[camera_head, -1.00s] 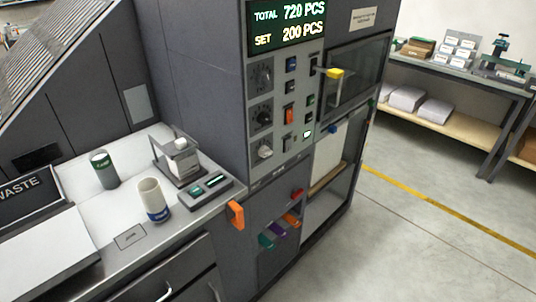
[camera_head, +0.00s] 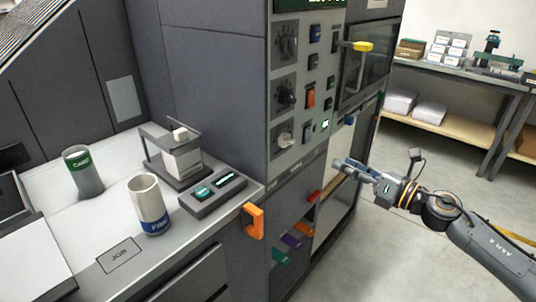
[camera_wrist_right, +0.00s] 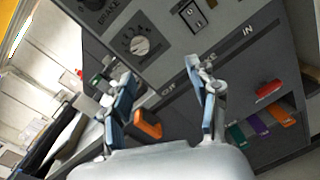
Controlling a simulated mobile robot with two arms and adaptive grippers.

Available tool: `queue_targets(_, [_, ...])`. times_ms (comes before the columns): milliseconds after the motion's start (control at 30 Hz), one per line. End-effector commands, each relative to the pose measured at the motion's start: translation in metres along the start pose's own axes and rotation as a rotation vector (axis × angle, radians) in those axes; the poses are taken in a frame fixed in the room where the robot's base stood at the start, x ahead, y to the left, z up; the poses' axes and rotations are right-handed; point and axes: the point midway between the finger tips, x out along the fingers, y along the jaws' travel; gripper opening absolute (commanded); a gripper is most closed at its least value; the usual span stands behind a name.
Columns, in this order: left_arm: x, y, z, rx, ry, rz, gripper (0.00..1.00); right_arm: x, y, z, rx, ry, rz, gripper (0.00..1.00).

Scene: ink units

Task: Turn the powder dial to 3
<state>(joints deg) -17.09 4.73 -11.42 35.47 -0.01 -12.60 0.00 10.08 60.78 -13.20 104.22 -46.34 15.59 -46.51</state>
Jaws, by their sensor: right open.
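Three dials sit in a column on the grey machine's panel in the head view: a top dial (camera_head: 286,43) and a middle dial (camera_head: 286,93) with dark knobs, and a lowest dial (camera_head: 284,139) with a pale knob. The pale-knobbed dial also shows in the right wrist view (camera_wrist_right: 139,45), with the word BRAKE above it under a dark knob. No powder label is readable, nor is the setting. My right gripper (camera_head: 346,167) is open and empty, in front of the machine, right of the lowest dial and apart from it. My left gripper is out of view.
Switches and buttons (camera_head: 311,96) stand just right of the dials. A yellow handle (camera_head: 361,46) sticks out above. An orange handle (camera_head: 253,221) and a red lever (camera_head: 314,196) protrude below. A counter (camera_head: 92,227) at left holds a cup (camera_head: 149,204) and a can (camera_head: 83,171).

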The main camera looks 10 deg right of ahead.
Motion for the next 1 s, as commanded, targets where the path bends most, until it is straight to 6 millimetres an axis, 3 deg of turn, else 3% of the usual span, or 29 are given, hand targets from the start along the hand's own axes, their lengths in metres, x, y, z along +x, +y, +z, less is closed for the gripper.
queue_targets(100, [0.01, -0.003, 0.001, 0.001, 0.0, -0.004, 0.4, 0.0, 0.027, 0.004, -0.149, 0.03, 0.059, 0.6])
queue_targets(367, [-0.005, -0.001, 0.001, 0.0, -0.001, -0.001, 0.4, 0.019, 0.035, 0.012, -0.173, 0.029, 0.07, 0.6])
queue_targets(800, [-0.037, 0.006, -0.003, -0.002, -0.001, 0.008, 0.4, 0.107, 0.041, 0.007, -0.169, 0.029, 0.07, 0.6])
queue_targets(1000, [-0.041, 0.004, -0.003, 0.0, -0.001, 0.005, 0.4, 0.131, 0.041, 0.004, -0.169, 0.03, 0.069, 0.6])
